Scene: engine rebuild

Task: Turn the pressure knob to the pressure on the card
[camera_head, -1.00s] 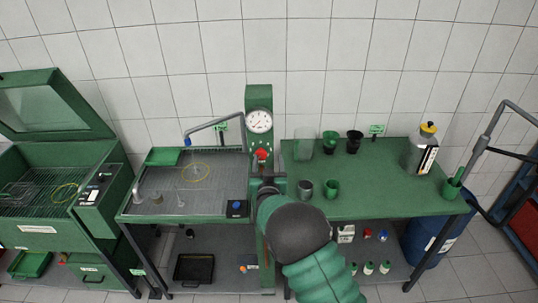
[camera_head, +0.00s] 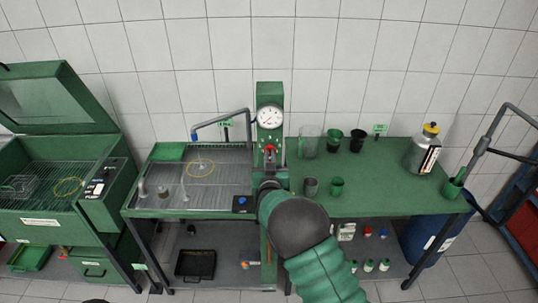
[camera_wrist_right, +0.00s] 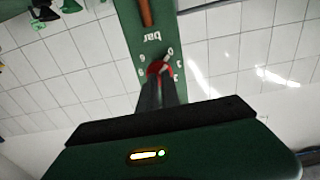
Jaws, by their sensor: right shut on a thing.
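The red pressure knob (camera_head: 269,148) sits on the green column (camera_head: 270,97), under the white round gauge (camera_head: 270,117). My right gripper (camera_head: 269,162) reaches up to it from below and is shut on it. In the right wrist view the fingers (camera_wrist_right: 151,84) close on the red knob (camera_wrist_right: 154,68). The fingers hide part of it. Scale numbers and "bar" show upside down around the knob. The gauge's needle is too small to read. A small green card (camera_head: 225,124) stands behind the sink. Its writing is too small to read. My left gripper is out of view.
Left of the column is a grated sink (camera_head: 215,195) with a bent pipe above it. On the right is a green bench (camera_head: 385,185) with several cups, a clear beaker (camera_head: 310,140) and a silver bottle (camera_head: 422,150). A green open-lidded cabinet (camera_head: 60,180) stands at far left.

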